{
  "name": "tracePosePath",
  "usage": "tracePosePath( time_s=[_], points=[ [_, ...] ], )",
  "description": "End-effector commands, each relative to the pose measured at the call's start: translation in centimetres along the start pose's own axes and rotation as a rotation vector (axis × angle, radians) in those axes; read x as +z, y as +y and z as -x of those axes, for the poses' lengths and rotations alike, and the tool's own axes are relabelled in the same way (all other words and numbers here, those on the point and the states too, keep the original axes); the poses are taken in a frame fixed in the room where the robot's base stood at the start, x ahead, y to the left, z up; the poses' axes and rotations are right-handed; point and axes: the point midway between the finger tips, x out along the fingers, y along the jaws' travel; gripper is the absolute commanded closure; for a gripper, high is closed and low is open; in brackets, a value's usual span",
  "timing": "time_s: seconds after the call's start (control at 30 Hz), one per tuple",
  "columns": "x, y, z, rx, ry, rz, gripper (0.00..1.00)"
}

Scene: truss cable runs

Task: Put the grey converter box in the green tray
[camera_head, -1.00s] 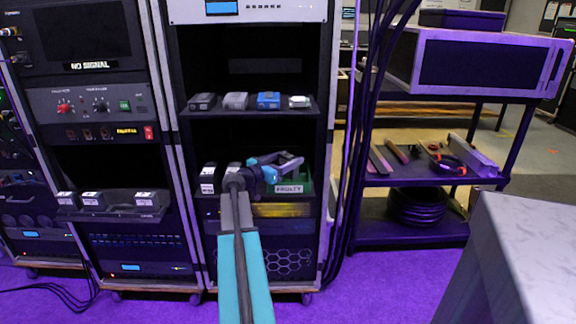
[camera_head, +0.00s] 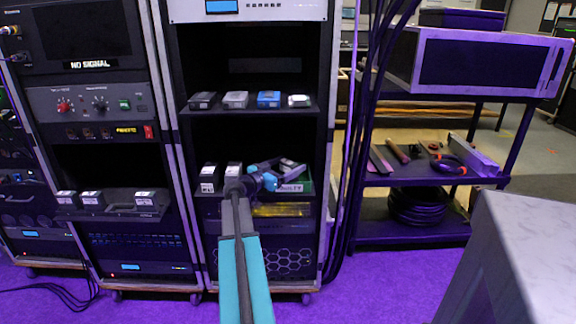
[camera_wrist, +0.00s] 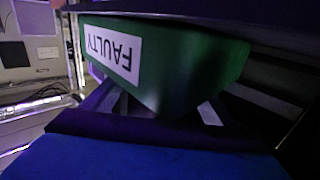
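The green tray (camera_head: 308,184) with a white FAULTY label stands on the middle rack's lower shelf. In the wrist view the tray (camera_wrist: 195,65) shows close up, its label upside down. My gripper (camera_head: 282,166) is at the tray and covers part of the label. In the wrist view its two fingers stand apart and pass behind the tray's labelled wall, so their tips are hidden. A small greyish shape shows at the gripper; I cannot tell whether it is a finger or a box. A grey box (camera_head: 236,99) sits on the shelf above, between a black box and a blue box.
Two dark boxes with white labels (camera_head: 209,178) stand left of the tray, close to my arm. The upper shelf (camera_head: 225,112) is just above the gripper. Cables (camera_head: 350,190) hang right of the rack. A tool cart (camera_head: 420,180) stands further right.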

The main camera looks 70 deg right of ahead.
Motion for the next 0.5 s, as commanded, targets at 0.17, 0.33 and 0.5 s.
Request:
tracePosePath(
  time_s=[0.17,0.33,0.5],
  points=[
    [0.00,-0.03,0.03,0.000,0.000,0.000,0.20],
    [-0.06,-0.04,0.04,-0.001,0.000,0.000,0.20],
    [-0.38,-0.06,0.06,-0.001,0.000,0.001,0.20]
  ],
)
